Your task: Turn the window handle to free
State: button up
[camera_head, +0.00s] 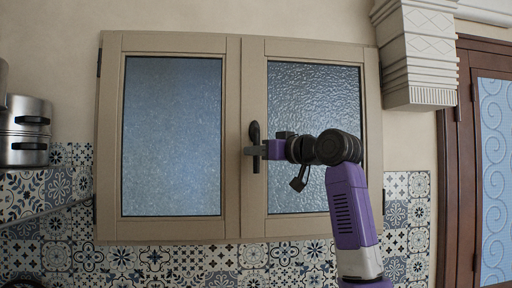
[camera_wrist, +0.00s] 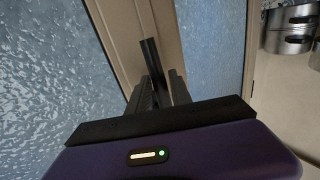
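The window handle (camera_head: 255,133) is a dark lever on the middle frame of the window, standing about upright in the head view. My gripper (camera_head: 252,150) reaches it from the right, at the lever's middle to lower part. In the wrist view the handle (camera_wrist: 152,60) runs in between the two fingers of my gripper (camera_wrist: 160,82), and its end sticks out beyond them. The fingers are a little apart, one on each side of the handle. I cannot tell whether both press on it. The handle's base is largely hidden by the fingers.
The beige window (camera_head: 232,120) has two frosted panes, and both sashes look closed. Stacked metal pots (camera_head: 25,132) stand at the far left. A pale carved ledge (camera_head: 416,55) juts out at the upper right, beside a dark wooden door frame (camera_head: 464,150). Patterned tiles (camera_head: 235,258) line the wall below.

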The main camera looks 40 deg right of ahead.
jog(key=shift+w, duration=0.3)
grip_shut()
dwell(1.3)
